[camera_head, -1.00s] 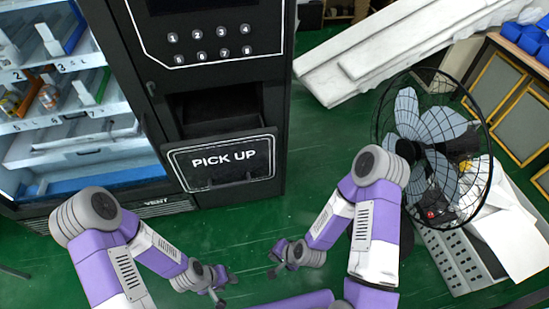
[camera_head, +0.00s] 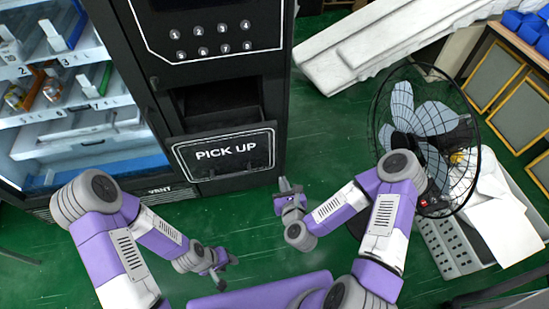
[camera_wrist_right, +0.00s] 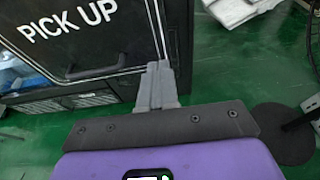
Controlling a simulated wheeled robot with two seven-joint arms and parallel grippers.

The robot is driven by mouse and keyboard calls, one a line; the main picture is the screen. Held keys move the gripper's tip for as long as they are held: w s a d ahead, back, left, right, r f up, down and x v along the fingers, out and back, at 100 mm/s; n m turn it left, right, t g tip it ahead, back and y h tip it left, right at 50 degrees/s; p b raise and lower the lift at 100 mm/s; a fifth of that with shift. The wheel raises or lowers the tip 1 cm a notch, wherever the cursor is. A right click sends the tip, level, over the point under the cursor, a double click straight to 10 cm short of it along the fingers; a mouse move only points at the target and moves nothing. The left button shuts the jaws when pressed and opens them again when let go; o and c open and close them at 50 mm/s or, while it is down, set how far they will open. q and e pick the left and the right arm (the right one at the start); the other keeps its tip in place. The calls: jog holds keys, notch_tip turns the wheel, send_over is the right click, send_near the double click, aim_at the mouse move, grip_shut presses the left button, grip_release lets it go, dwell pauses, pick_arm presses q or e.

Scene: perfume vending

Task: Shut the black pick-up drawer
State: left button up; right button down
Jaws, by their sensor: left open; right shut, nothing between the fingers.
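The black pick-up drawer (camera_head: 190,166) has a white outline, the words PICK UP and a handle on its front. It is in the lower part of the vending machine, standing out from it, with a dark cavity above. My right gripper (camera_head: 284,186) is shut and empty, just right of the drawer front and slightly below it. In the right wrist view the shut fingers (camera_wrist_right: 157,70) point up by the right edge of the drawer front (camera_wrist_right: 95,50); I cannot tell if they touch it. My left gripper (camera_head: 225,269) is open and low over the floor, away from the drawer.
The black vending machine (camera_head: 272,60) has a keypad and lit shelves (camera_head: 80,115) at left. A wire-cage fan (camera_head: 425,140) stands right of my right arm, beside a grey crate (camera_head: 450,250). White slabs (camera_head: 375,45) lie behind. Green floor is free before the drawer.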

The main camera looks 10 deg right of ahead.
aim_at(273, 152)
jog(key=b+x, duration=0.2)
jog(key=x, duration=0.2)
jog(key=b+x, duration=0.3)
jog(key=x, duration=0.1)
jog(key=b+x, duration=0.3)
jog(key=x, duration=0.1)
jog(key=shift+w+r, duration=0.25)
jog(key=shift+r, duration=0.05)
jog(key=shift+w, duration=0.55)
